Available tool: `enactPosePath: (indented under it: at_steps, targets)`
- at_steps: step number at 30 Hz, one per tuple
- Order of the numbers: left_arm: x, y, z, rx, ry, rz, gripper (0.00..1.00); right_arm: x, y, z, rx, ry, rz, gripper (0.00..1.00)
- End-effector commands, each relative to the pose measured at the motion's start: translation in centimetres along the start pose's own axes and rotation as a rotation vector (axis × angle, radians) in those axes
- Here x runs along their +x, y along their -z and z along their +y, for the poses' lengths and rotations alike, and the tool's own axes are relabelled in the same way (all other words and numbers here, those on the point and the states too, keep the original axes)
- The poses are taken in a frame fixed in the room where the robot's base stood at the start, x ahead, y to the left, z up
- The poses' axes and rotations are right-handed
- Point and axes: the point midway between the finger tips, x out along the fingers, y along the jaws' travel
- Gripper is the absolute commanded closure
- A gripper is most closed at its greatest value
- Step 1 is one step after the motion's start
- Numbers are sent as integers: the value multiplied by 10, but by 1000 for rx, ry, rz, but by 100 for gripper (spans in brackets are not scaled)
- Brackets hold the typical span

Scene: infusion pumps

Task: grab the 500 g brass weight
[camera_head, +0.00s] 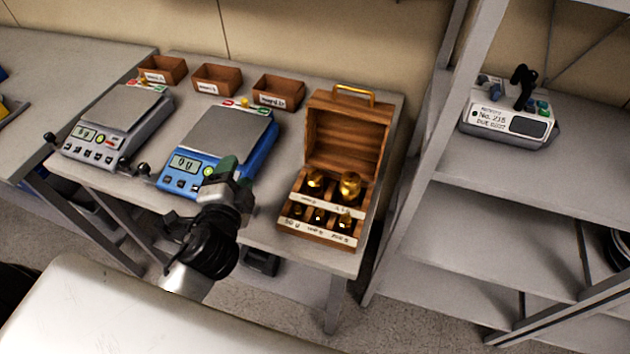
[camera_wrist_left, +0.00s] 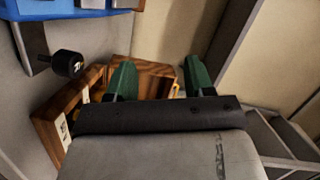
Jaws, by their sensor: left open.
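An open wooden box (camera_head: 335,150) stands at the right end of the table with its lid up. It holds brass weights in compartments: a larger one at the back right (camera_head: 350,188), another at the back left (camera_head: 315,182), and three smaller ones in front. The label for the back left weight is too small to read, so I cannot confirm which is the 500 g one. My left gripper (camera_head: 236,172), with green fingertips, is open and empty left of the box, in front of the blue scale. In the left wrist view its fingers (camera_wrist_left: 159,80) partly hide the box (camera_wrist_left: 72,115).
A blue scale (camera_head: 225,140) and a grey scale (camera_head: 120,118) stand left of the box. Three small brown trays (camera_head: 216,78) line the back. A metal shelf (camera_head: 490,195) stands to the right, with a device (camera_head: 508,122) on it.

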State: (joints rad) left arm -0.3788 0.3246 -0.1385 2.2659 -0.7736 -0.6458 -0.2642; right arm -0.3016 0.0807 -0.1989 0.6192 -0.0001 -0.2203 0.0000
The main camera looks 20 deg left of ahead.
Motion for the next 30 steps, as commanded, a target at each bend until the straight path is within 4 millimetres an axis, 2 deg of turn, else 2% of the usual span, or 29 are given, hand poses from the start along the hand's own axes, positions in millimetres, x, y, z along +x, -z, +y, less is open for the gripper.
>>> enactPosePath:
  at_steps: [4, 8, 10, 12, 15, 18, 23, 30]
  targets:
    - [14, 35, -28, 349, 206, 238, 47, 0, 1, -2, 2, 3, 1, 57]
    - [17, 74, -30, 783, 382, 503, 47, 0, 1, -2, 2, 3, 1, 57]
    - [16, 87, -19, 1026, 447, 644, 47, 0, 1, -2, 2, 3, 2, 57]
    - [17, 93, -3, 1263, 486, 775, 47, 0, 1, -2, 1, 3, 2, 57]
    - [20, 88, 22, 1556, 499, 935, 47, 1, 1, -2, 1, 3, 2, 57]
    - [24, 75, 41, 1769, 477, 1052, 47, 1, 1, -2, 1, 3, 2, 57]
    - [29, 62, 56, 1931, 440, 1143, 47, 0, 2, -2, 1, 3, 3, 57]
    - [48, 83, 75, 1943, 435, 1153, 47, -8, 3, -2, 0, 3, 4, 57]
